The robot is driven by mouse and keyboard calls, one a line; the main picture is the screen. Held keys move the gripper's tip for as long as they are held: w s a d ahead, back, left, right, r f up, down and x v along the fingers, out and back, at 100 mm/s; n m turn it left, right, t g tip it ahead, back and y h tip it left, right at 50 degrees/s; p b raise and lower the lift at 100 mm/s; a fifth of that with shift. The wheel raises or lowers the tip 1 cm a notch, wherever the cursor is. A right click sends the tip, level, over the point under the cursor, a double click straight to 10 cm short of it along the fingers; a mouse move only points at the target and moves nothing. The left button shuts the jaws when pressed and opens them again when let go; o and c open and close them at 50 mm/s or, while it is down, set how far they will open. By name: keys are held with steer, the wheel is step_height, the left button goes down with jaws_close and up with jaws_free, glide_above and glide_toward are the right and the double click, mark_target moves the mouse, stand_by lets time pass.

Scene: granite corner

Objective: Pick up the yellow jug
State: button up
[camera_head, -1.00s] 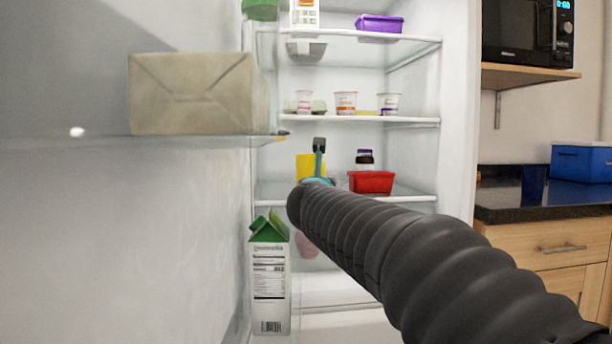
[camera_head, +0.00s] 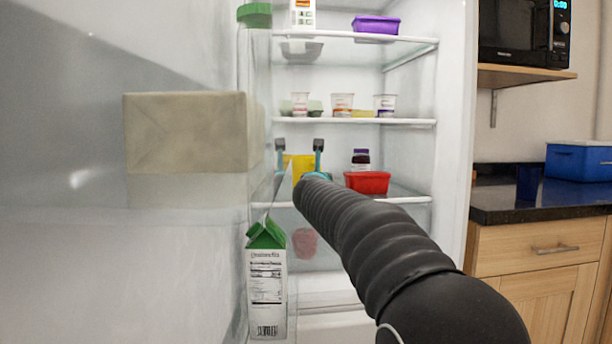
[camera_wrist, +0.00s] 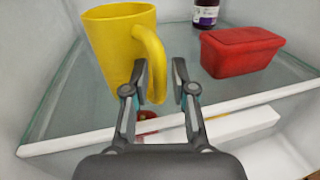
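The yellow jug (camera_wrist: 112,45) stands upright on a glass fridge shelf, at the upper left of the wrist view, its handle facing my gripper. In the head view the jug (camera_head: 299,163) is partly hidden by my gripper and arm. My gripper (camera_wrist: 160,78) is open. In the wrist view the jug's handle shows between its two fingers, nearer the left one; I cannot tell whether they touch. In the head view both fingertips of my gripper (camera_head: 299,146) stand apart in front of the jug.
A red tub (camera_wrist: 240,50) and a dark jar with a purple lid (camera_wrist: 206,12) stand right of the jug on the glass shelf (camera_wrist: 70,118). A milk carton (camera_head: 267,290) stands below left. A wrapped box (camera_head: 185,135) sits at the left. A shelf with cups is above.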

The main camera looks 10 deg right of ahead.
steer(key=shift+c, duration=0.3)
jaws_close()
steer(key=shift+r, duration=0.15)
